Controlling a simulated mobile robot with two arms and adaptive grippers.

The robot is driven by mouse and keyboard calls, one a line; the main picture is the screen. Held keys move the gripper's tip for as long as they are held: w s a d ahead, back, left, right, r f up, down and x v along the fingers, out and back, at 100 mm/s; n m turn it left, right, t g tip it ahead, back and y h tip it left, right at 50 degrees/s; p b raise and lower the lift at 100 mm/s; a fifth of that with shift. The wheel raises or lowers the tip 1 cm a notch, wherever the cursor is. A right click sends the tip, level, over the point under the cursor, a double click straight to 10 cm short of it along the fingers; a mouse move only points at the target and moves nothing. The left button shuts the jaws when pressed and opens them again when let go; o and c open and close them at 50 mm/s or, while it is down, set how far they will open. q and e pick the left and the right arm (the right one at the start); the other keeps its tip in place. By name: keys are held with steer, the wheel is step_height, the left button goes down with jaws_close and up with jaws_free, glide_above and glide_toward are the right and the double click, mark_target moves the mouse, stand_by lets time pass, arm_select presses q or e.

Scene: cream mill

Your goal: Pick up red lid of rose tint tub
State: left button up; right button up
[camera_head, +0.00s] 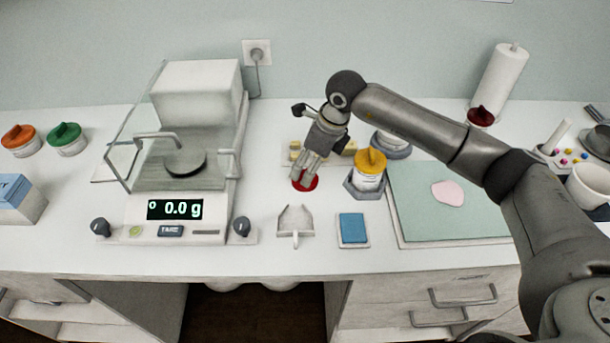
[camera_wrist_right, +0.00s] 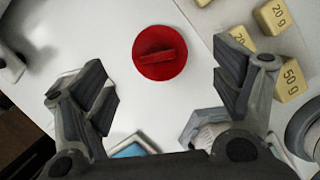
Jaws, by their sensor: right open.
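A round red lid (camera_head: 306,184) with a raised bar handle lies flat on the white counter. In the right wrist view the red lid (camera_wrist_right: 160,53) is in full view, ahead of and between the fingers. My right gripper (camera_head: 306,178) is above the lid, fingers pointing down, partly covering it in the head view. In the wrist view my right gripper (camera_wrist_right: 168,92) is wide open and empty, apart from the lid. I cannot tell which tub is the rose tint one. My left gripper is not in view.
A yellow-lidded tub (camera_head: 368,172) in a hexagonal holder stands close right of the gripper. Yellow weights (camera_wrist_right: 291,80) lie beside the lid. A balance (camera_head: 177,207) stands left; a scoop (camera_head: 295,221) and blue pad (camera_head: 353,229) lie in front.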

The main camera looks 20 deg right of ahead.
steer(key=p+x, duration=0.1)
steer(key=x, duration=0.2)
steer(key=shift+a+f+p, duration=0.2)
steer(key=shift+a+p, duration=0.05)
steer(key=shift+p, duration=0.05)
steer(key=shift+w+f, duration=0.2)
steer(key=shift+f, duration=0.4)
steer(key=c, duration=0.8)
steer(key=shift+r, duration=0.15)
steer(key=shift+c, duration=0.2)
